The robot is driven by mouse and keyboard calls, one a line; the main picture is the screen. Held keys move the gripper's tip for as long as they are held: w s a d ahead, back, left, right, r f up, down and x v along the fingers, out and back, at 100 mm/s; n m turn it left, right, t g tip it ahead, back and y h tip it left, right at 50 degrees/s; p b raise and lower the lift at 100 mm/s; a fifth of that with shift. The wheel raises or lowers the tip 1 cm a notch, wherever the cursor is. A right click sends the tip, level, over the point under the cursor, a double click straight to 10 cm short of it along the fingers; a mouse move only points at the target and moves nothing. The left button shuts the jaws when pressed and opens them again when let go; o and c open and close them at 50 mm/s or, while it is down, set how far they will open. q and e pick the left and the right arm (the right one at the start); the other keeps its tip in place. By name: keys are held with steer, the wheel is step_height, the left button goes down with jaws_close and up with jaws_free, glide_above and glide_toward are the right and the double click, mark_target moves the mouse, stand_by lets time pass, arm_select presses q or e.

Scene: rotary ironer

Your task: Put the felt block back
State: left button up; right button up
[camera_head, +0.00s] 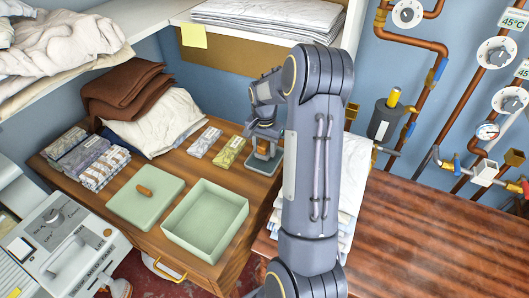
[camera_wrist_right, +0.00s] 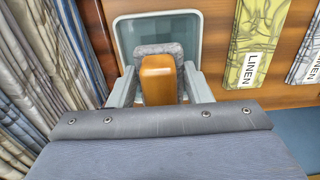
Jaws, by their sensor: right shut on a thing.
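The felt block shows in the right wrist view as an orange-brown wooden grip (camera_wrist_right: 158,82) with a grey felt part (camera_wrist_right: 157,50) beyond it. My right gripper (camera_wrist_right: 159,78) has a finger on each side of the block and is shut on it. Beyond it is a shallow tray with a pale rim (camera_wrist_right: 124,45); the block overlaps the tray in the picture, and I cannot tell whether it touches the bottom. My left gripper is out of view.
Two labelled linen packets (camera_head: 230,152) lie just left of the tray. An open green box (camera_head: 205,222) and its lid (camera_head: 146,197) stand nearer. Folded white linen (camera_head: 352,165) is stacked close on the right. A shelf (camera_head: 185,20) with linen is behind.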

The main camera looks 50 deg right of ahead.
mark_target(264, 153)
steer(key=shift+w+d+f+p, duration=0.1)
steer(key=shift+f+p, duration=0.25)
steer(key=shift+f, duration=1.3)
steer(key=shift+f, duration=0.2)
steer(key=o, duration=0.9)
steer(key=shift+r, duration=0.15)
